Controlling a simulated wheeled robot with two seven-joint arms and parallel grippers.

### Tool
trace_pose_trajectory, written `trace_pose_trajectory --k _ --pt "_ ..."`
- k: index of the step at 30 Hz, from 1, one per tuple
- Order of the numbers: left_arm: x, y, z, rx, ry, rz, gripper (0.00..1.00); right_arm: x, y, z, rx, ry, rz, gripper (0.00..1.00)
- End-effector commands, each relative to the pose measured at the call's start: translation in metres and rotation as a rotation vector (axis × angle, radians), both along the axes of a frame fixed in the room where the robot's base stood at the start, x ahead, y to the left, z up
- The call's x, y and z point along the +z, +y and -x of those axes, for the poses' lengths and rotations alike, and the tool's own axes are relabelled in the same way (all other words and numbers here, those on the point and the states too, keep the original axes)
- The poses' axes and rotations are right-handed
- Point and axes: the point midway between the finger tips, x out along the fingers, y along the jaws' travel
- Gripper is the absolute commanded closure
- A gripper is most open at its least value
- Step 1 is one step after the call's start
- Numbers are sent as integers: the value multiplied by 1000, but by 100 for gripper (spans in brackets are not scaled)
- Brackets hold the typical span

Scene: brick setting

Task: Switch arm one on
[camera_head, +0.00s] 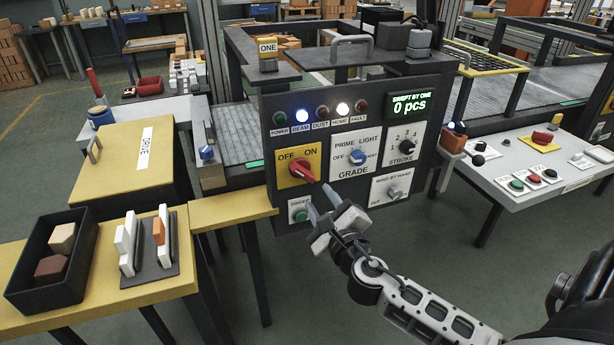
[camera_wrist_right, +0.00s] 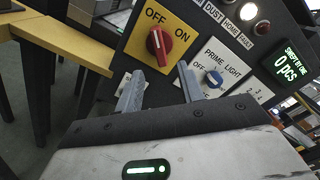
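The panel labelled ONE (camera_head: 268,46) carries a red rotary switch (camera_head: 300,170) on a yellow OFF/ON plate (camera_head: 285,156). In the right wrist view the red switch (camera_wrist_right: 158,43) has its marked end toward OFF. My right gripper (camera_head: 322,203) is in front of the panel, below and to the right of the red switch, apart from it. In the right wrist view its two fingers (camera_wrist_right: 160,86) are spread with nothing between them. The switch lies just beyond the fingertips there. My left gripper is not in view.
Beside the red switch is the blue PRIME LIGHT selector (camera_head: 357,157), with the STROKE knob (camera_head: 406,145) further right. A green button (camera_head: 300,214) sits below the red switch. The display (camera_head: 412,105) reads 0 pcs. A yellow table (camera_head: 120,300) stands at the left.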

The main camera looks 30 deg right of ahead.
Motion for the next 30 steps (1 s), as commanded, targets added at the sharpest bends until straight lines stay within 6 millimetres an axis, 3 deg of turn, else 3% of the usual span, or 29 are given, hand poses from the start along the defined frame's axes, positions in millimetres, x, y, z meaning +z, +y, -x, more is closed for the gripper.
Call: trace_pose_trajectory --k 6,12,18,26,30 --pt "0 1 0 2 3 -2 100 1 -11 -47 -1 -2 -3 62" --pt "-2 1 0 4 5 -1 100 -1 -18 -75 -1 0 -4 62" --pt "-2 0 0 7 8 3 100 0 -20 -86 0 1 -3 62" --pt "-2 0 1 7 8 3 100 0 -21 -86 0 1 -3 62" --pt "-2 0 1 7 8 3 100 0 -21 -86 0 1 -3 100"
